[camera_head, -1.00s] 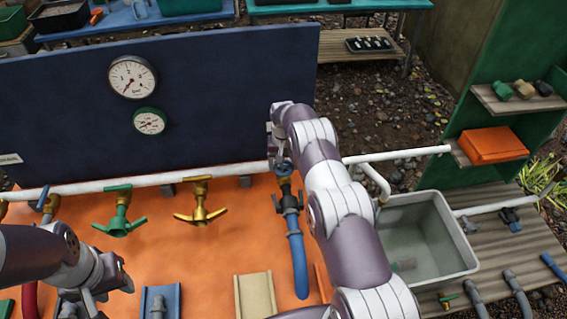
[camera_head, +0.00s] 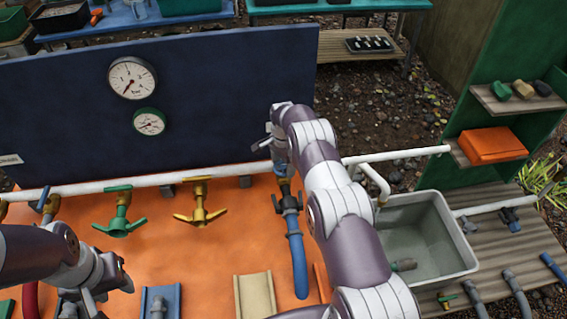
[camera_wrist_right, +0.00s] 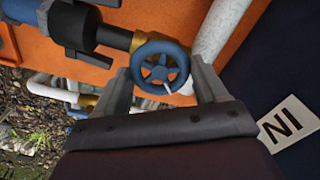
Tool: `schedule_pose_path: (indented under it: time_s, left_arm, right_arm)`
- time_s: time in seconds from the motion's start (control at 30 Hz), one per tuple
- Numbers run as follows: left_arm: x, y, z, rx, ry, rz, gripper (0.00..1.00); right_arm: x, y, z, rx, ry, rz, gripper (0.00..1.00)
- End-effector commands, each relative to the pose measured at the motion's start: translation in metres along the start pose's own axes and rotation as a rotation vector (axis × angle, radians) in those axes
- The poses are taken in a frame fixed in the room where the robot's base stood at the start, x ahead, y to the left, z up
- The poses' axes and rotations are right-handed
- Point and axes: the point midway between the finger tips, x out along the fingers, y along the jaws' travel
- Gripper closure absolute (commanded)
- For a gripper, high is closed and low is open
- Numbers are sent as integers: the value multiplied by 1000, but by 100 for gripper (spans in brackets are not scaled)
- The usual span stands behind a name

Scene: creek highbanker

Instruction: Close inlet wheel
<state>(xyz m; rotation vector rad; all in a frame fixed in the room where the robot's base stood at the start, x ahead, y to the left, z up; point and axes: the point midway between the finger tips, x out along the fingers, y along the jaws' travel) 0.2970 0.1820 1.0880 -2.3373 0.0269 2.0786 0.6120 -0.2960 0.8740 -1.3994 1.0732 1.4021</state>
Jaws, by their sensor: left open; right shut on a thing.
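The blue inlet wheel (camera_wrist_right: 160,68) is a small spoked handwheel, seen face-on between my right gripper's fingers in the right wrist view. It sits on a brass valve at the white pipe. In the head view, the wheel (camera_head: 281,171) is mostly hidden by my right gripper (camera_head: 270,142), which is shut on it. The dark valve body (camera_head: 291,203) and a blue hose (camera_head: 299,262) run below it. My left gripper (camera_head: 94,292) is open and empty at the lower left, apart from the valves.
A green-handled valve (camera_head: 121,225) and a yellow-handled valve (camera_head: 200,214) hang from the white pipe (camera_head: 145,181) left of the wheel. A blue panel (camera_head: 215,90) with two gauges stands behind. A grey basin (camera_head: 425,240) is at right. A white label (camera_wrist_right: 291,124) reads IN.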

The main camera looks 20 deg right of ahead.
Motion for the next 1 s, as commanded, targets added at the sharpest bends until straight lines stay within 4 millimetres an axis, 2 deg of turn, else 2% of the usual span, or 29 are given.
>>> schedule_pose_path:
  time_s: [1.0]
  left_arm:
    - [-7, 0, -1, 0, 0, 0, 57]
  right_arm:
    - [-2, -2, 0, 959, -1, -3, 59]
